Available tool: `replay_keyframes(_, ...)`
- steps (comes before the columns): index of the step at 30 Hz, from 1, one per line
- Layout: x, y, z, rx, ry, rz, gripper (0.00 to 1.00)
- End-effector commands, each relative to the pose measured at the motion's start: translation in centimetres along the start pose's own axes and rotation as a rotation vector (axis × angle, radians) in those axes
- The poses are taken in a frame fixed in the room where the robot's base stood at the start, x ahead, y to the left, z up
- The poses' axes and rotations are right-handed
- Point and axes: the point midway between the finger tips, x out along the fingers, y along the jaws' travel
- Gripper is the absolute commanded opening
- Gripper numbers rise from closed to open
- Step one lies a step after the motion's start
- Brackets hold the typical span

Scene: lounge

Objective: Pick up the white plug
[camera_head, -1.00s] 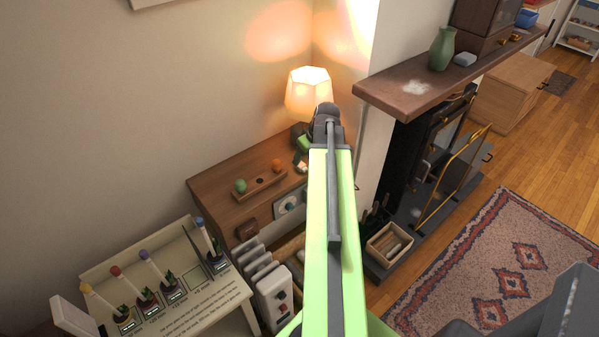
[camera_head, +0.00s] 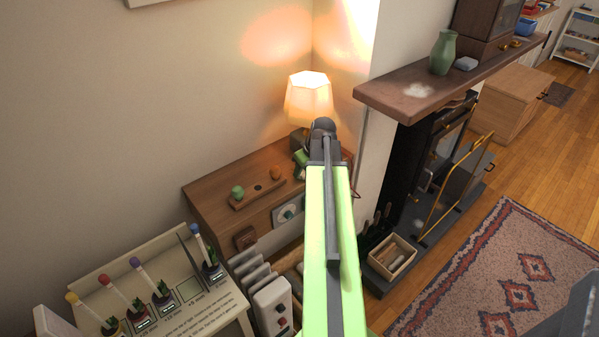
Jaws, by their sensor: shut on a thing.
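My gripper (camera_head: 301,164) shows only in part, as green and dark pieces at the far end of my arm, over the right part of the wooden cabinet (camera_head: 215,205) and in front of the lamp. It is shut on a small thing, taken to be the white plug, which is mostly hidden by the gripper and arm. I cannot make out the plug's outline.
A lit lamp (camera_head: 308,100) stands close behind my gripper. A wooden holder (camera_head: 257,194) with green and orange knobs lies on the cabinet. A white switch box (camera_head: 272,306) and a display stand (camera_head: 180,322) are in front. The mantel (camera_head: 440,88) juts out at right.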

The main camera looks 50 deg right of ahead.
Motion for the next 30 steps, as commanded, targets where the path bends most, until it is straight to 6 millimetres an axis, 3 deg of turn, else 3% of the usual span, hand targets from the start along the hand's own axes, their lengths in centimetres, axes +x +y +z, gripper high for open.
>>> replay_keyframes(1,0.0,0.0,0.0,0.000,0.000,0.000,0.09)
replay_keyframes(3,0.0,0.0,0.0,0.000,0.000,0.000,0.00)
replay_keyframes(16,-0.9,-0.1,-0.4,-0.001,0.000,-0.001,0.00)
replay_keyframes(30,-9.0,-0.1,-3.8,-0.002,0.000,-0.001,0.00)
